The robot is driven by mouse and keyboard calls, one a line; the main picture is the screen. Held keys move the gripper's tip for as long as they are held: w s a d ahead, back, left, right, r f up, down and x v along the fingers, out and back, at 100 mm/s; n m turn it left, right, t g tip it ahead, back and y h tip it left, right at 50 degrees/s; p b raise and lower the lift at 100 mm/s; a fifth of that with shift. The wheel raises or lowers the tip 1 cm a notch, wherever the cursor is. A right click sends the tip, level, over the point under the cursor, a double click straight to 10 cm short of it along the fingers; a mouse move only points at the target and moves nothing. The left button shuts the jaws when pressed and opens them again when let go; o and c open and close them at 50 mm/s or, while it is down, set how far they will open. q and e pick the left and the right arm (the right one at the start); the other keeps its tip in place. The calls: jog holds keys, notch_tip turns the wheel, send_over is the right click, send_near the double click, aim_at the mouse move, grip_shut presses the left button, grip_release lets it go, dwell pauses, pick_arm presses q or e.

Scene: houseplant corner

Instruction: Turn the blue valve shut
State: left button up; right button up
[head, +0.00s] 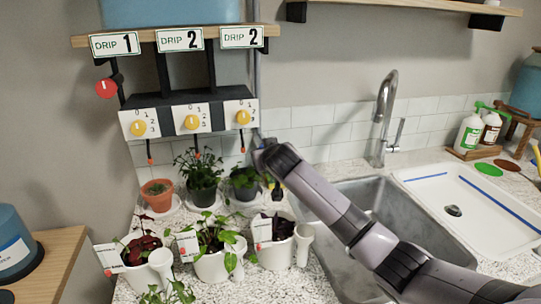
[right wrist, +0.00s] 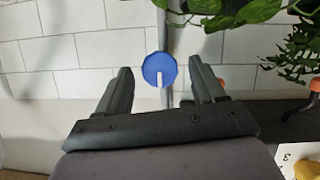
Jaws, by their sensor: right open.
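The blue valve (right wrist: 160,70) is a round knob with a white mark on a thin grey pipe (right wrist: 165,28) against the white tile wall. In the right wrist view, its white mark points down the picture. My right gripper (right wrist: 161,79) is open, with one finger on each side of the knob in the picture. I cannot tell whether either finger touches it. In the head view, my right gripper (head: 262,158) is at the wall below the drip panel, and I cannot make out the valve behind it. My left gripper is not in view.
Three yellow dials, such as the middle dial (head: 192,122), and a red knob (head: 106,88) are above several potted plants. A sink (head: 345,262) and tap (head: 385,115) lie to the right.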

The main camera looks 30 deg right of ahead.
jog(key=shift+v, duration=2.75)
